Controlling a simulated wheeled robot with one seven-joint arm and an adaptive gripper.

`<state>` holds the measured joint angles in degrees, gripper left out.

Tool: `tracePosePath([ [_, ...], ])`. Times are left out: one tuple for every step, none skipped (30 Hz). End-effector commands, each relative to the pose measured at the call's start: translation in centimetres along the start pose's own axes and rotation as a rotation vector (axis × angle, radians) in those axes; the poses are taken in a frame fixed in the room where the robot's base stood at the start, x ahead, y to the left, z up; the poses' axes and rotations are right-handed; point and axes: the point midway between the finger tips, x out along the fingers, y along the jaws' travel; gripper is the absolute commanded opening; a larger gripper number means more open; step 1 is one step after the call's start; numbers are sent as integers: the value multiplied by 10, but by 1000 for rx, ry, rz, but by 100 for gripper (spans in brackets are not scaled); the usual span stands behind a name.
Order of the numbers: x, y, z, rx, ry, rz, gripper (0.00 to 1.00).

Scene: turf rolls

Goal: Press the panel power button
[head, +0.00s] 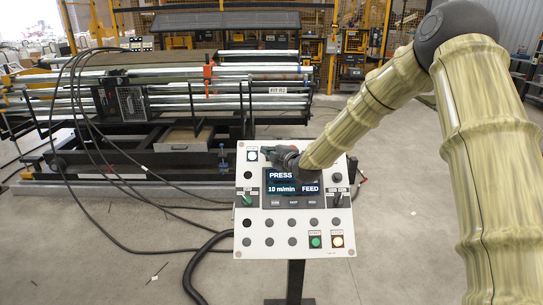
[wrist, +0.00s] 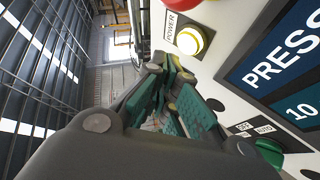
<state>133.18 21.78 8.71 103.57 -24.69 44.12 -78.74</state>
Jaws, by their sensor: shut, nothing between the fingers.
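The white control panel (head: 285,235) stands on a dark post, with a screen (head: 292,187) reading "PRESS", "10 min/min" unclear in part, and "FEED". In the wrist view the power button (wrist: 189,41) is a round, pale yellow, lit-looking button beside the label "POWER". In the head view a pale round button (head: 252,156) shows at the panel's upper left. My gripper (head: 267,151) is shut and empty in front of the panel's top edge. In the wrist view its fingertips (wrist: 172,68) are close beside the power button; I cannot tell whether they touch it.
A red button (wrist: 181,4) is partly visible close to the power button. Green (head: 315,241) and pale (head: 337,241) buttons sit low on the panel. A black cable (head: 205,262) runs left of it. A long roller machine (head: 180,100) stands behind.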

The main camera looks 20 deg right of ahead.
Motion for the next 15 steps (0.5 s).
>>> tracePosePath([
  [-3,4,-3,-1,0,0,0],
  [-5,5,-4,-1,0,0,0],
  [-7,7,-5,-1,0,0,0],
  [-8,8,-6,-2,0,0,0],
  [-10,9,-7,-2,-1,-1,0],
  [-12,10,-9,-2,-1,-1,0],
  [-14,11,-10,-2,0,-1,0],
  [-15,12,-12,-2,0,-1,0],
  [-17,14,-14,-2,1,0,0],
  [-19,16,-15,-2,1,0,0],
  [-20,17,-16,-2,1,1,0],
  [-22,18,-17,-2,1,0,0],
  [-24,19,-18,-1,1,0,0],
  [-25,19,-19,-1,1,0,0],
  [-27,20,-20,-1,0,0,0],
])
